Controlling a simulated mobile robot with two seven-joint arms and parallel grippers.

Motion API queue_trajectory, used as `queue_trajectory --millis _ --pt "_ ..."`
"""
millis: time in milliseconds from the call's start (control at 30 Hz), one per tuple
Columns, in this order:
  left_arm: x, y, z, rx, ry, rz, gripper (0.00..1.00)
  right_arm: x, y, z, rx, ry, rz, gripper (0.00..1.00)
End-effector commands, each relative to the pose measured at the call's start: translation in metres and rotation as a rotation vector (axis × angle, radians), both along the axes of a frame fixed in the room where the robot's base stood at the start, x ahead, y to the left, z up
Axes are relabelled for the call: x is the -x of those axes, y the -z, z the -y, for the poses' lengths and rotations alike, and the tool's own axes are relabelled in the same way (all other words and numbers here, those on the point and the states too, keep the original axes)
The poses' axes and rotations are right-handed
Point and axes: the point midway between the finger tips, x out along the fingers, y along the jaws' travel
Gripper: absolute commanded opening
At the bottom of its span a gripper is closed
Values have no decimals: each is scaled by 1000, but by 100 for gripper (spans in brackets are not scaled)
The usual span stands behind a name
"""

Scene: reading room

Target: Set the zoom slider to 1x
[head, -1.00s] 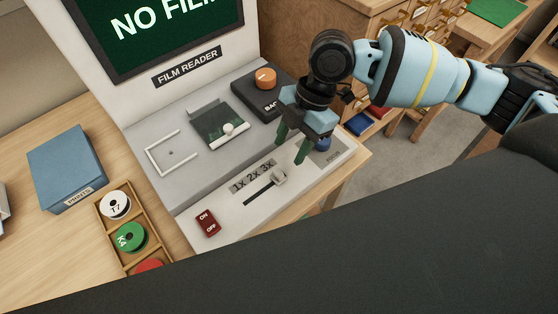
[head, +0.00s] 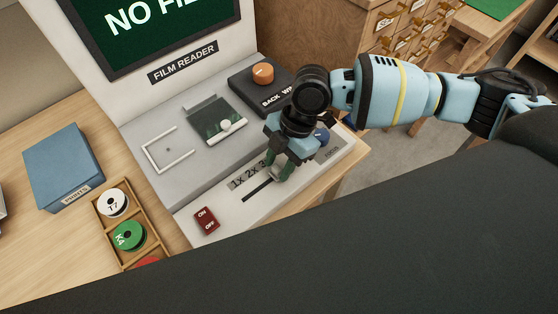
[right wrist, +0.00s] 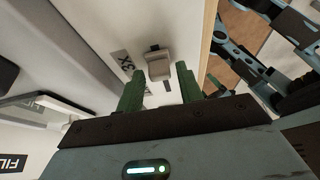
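The zoom slider's pale knob (right wrist: 160,66) sits at the 3x end of its slot; the 3x label shows beside it in the right wrist view. In the head view the dark slot (head: 256,190) runs below the 1x 2x 3x label strip (head: 243,179), with the 1x end at the left; the knob is mostly hidden by my gripper. My right gripper (head: 281,168) is open above the slider. In the right wrist view its green fingers stand apart, one on each side of the knob, without visible contact.
The film reader's screen (head: 150,25) stands behind the panel. A red on/off switch (head: 206,220) is left of the slider, a black box with an orange knob (head: 263,73) behind it. A blue box (head: 63,167) and a spool tray (head: 101,208) are on the table at left.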

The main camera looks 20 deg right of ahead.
Motion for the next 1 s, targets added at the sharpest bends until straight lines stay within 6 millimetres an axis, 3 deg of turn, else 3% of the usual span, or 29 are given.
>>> queue_trajectory --millis 33,267,533,833,1000 --pt "0 0 0 0 0 0 80 0 0 0 0 0 0 30" --pt "0 0 0 0 0 0 80 0 0 0 0 0 0 0" --pt "-2 -3 0 1 0 5 80 2 -1 -5 0 -2 0 0" --pt "-17 -24 0 0 -1 46 80 22 -3 -60 -4 -6 1 0" --pt "-16 -25 -1 -1 -1 46 80 28 -1 -77 -1 -2 0 0"
